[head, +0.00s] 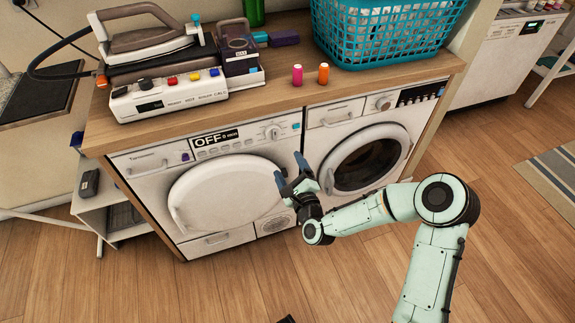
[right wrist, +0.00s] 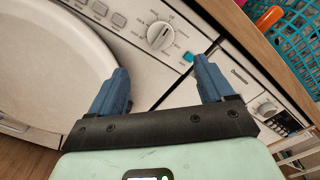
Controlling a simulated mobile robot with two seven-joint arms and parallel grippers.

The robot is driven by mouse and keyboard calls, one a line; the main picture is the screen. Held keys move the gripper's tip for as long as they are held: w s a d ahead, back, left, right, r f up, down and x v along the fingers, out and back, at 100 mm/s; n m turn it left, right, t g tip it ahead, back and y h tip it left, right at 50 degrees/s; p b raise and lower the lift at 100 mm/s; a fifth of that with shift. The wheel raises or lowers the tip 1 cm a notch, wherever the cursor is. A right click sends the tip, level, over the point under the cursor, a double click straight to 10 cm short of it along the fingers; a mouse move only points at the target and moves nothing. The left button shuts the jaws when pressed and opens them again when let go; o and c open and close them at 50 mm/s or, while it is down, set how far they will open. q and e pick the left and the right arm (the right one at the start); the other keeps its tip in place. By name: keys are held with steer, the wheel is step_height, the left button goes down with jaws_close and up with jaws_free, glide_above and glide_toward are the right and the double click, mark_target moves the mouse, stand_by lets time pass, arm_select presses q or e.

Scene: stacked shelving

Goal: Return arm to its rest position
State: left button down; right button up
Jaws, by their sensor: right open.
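My right gripper (head: 290,168) is open and empty in front of the two machines, near the gap between them. Its two blue fingers also show spread apart in the right wrist view (right wrist: 160,88), with the control knob (right wrist: 160,36) of the left machine beyond them. The right arm (head: 350,215) reaches in from the lower right, bent at the elbow. The left machine (head: 215,243) has a closed round door and a panel reading OFF. The right machine (head: 330,115) has a dark round door window. A small dark piece shows at the bottom edge; I cannot tell what it is.
A wooden counter (head: 285,97) runs over the machines. On it stand a steam iron station (head: 168,95), a pink spool (head: 297,75), an orange spool (head: 323,74) and a teal basket (head: 380,40). The wooden floor (head: 520,250) at the right is clear up to a striped rug (head: 555,175).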

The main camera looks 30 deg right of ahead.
steer(key=shift+f, duration=0.1)
steer(key=s+a+f+n+g+y, duration=0.25)
steer(key=s+a+f+n, duration=0.3)
steer(key=f, duration=0.35)
steer(key=s+a+f+n+g+y, duration=0.2)
steer(key=s+a+f+n+g, duration=0.3)
steer(key=f, duration=0.4)
steer(key=s+a+f+n+g+y, duration=0.2)
steer(key=s+a+f+n+g, duration=0.15)
steer(key=a+f+n, duration=0.35)
steer(key=s+f+n+g+p, duration=0.1)
steer(key=s+f+n+g, duration=0.25)
steer(key=s, duration=0.45)
steer(key=s+f+n+g, duration=0.25)
steer(key=s+n, duration=0.25)
steer(key=s, duration=0.3)
arm_select(q)
steer(key=s+d+r+g+p, duration=0.1)
steer(key=s+r+g+p, duration=0.1)
steer(key=r+p, duration=1.3)
steer(key=shift+s+d+r+h, duration=0.3)
steer(key=shift+s+d+r, duration=0.05)
steer(key=shift+s+r, duration=0.25)
arm_select(e)
step_height(320, 180, up, 14)
steer(key=s+a+g+y, duration=0.1)
steer(key=s, duration=0.1)
steer(key=shift+s+a+r+g, duration=0.2)
steer(key=shift+a+g, duration=0.05)
steer(key=shift+g, duration=0.05)
